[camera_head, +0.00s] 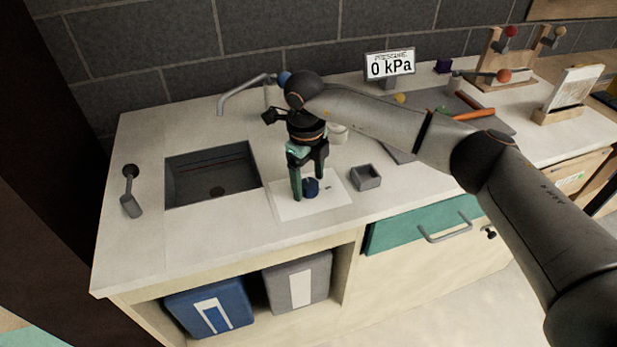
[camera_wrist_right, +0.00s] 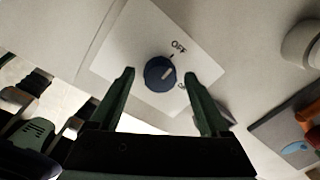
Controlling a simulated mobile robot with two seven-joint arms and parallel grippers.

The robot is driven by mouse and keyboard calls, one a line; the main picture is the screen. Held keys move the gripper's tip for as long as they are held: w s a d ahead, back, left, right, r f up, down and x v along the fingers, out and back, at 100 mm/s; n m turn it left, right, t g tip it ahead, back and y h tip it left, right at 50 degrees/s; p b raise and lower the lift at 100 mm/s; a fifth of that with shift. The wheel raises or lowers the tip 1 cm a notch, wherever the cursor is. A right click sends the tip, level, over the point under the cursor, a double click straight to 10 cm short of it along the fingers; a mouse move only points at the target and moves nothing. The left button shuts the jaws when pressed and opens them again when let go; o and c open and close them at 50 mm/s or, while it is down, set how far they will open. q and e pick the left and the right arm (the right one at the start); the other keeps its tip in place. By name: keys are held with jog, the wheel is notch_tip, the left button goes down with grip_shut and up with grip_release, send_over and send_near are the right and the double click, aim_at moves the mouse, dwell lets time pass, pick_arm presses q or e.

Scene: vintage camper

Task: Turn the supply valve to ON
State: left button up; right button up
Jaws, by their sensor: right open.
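The supply valve is a round dark blue knob (camera_head: 311,186) on a white plate (camera_head: 284,208) on the counter. A second label at the plate's right is partly hidden by a finger. My right gripper (camera_head: 309,190) points down at the knob, open, with one finger on each side of it. In the right wrist view its fingertips (camera_wrist_right: 160,72) stand apart from the knob. My left gripper is not in view.
A display (camera_head: 390,66) reads 0 kPa at the back. A sink (camera_head: 213,178) with a tap is left of the plate. A small grey box (camera_head: 366,177) stands close to the plate's right. A grey mat with tools lies farther right.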

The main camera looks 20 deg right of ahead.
jog(key=shift+c, duration=0.4)
grip_shut()
dwell(0.4)
jog(key=m, duration=0.4)
jog(key=shift+w+m, duration=0.1)
jog(key=shift+m, duration=0.2)
jog(key=m, duration=0.4)
jog(key=shift+r+m, duration=0.1)
jog(key=shift+m, duration=0.2)
jog(key=m, duration=0.4)
jog(key=shift+m+g, duration=0.3)
jog(key=shift+g, duration=0.1)
jog(key=shift+d+m+p, duration=0.1)
jog(key=shift+m+p, duration=0.55)
jog(key=shift+m, duration=1.45)
